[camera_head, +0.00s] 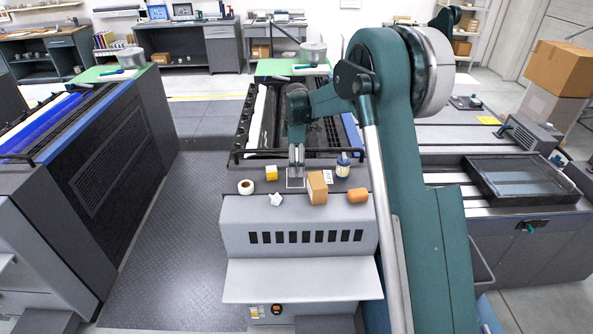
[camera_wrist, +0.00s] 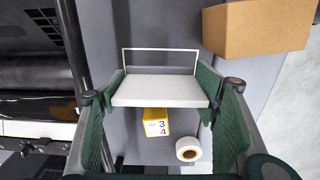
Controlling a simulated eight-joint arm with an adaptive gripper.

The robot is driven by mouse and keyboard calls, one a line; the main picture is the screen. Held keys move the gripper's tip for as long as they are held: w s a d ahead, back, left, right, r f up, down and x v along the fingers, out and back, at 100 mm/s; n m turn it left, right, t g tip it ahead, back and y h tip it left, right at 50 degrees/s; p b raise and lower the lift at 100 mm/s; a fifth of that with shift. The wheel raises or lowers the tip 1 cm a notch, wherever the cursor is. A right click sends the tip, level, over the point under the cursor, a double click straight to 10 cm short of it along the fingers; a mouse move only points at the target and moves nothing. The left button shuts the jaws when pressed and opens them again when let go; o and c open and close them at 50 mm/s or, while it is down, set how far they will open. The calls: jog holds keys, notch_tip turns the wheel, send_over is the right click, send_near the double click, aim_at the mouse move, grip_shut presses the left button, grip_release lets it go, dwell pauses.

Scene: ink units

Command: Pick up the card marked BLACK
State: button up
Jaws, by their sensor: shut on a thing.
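My gripper (camera_head: 296,158) is over the front ledge of the middle press unit in the head view. In the wrist view, my gripper (camera_wrist: 160,92) has its green pads on both ends of a light grey card (camera_wrist: 158,90), shut on it. The side of the card facing the wrist camera is plain; I cannot read any marking on it. A thin white rectangular outline (camera_wrist: 160,50) shows just past the card on the grey ledge. Another small white card (camera_head: 328,175) with dark marks lies right of my gripper in the head view; its text is too small to read.
On the ledge are a yellow cube (camera_head: 271,172), a tape roll (camera_head: 246,187), crumpled white paper (camera_head: 276,199), a brown box (camera_head: 317,187), an orange block (camera_head: 357,195) and a bottle (camera_head: 343,165). The press rollers (camera_head: 320,135) lie behind. The grey floor (camera_head: 170,260) is open at left.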

jog(key=shift+r, duration=2.95)
